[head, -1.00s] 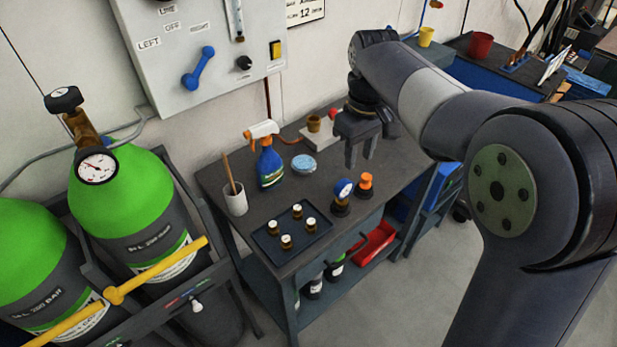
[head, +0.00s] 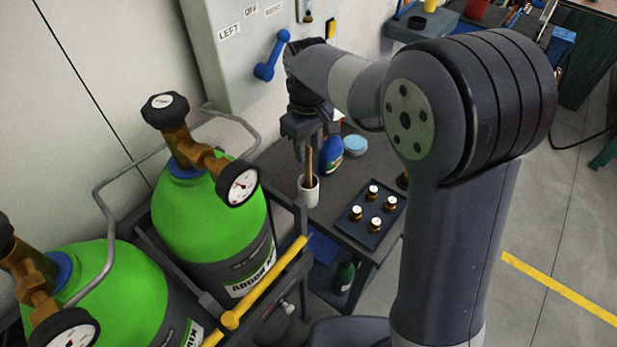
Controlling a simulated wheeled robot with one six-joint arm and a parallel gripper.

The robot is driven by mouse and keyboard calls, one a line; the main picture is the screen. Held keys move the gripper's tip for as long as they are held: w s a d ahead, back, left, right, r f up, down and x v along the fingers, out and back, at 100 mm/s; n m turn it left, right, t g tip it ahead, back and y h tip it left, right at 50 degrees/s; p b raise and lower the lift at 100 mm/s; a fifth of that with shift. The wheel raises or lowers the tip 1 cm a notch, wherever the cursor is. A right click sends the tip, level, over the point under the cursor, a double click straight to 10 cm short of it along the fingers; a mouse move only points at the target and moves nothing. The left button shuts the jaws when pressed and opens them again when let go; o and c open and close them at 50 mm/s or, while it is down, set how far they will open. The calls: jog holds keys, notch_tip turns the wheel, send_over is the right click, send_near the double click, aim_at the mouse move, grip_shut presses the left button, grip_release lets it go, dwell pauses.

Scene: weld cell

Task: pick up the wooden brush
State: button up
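The wooden brush (head: 309,165) shows as a thin brown handle standing nearly upright in a white cup (head: 309,191) on the dark workbench. Its lower end is hidden inside the cup. My gripper (head: 307,153) points down at the top of the handle, with its fingers apart. The handle's upper end is close to the fingers and partly overlapped by them. I cannot tell whether it stands between them or behind them.
A blue spray bottle (head: 332,157) and a light-blue round tin (head: 355,145) stand right of the cup. A tray (head: 352,232) of several small brass-coloured parts lies in front. Green gas cylinders (head: 208,225) stand at left, and a grey panel (head: 215,62) is behind.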

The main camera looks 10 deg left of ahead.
aim_at(308, 176)
jog(key=shift+f+p, duration=0.35)
jog(key=shift+f, duration=1.65)
jog(key=shift+c, duration=0.5)
grip_shut()
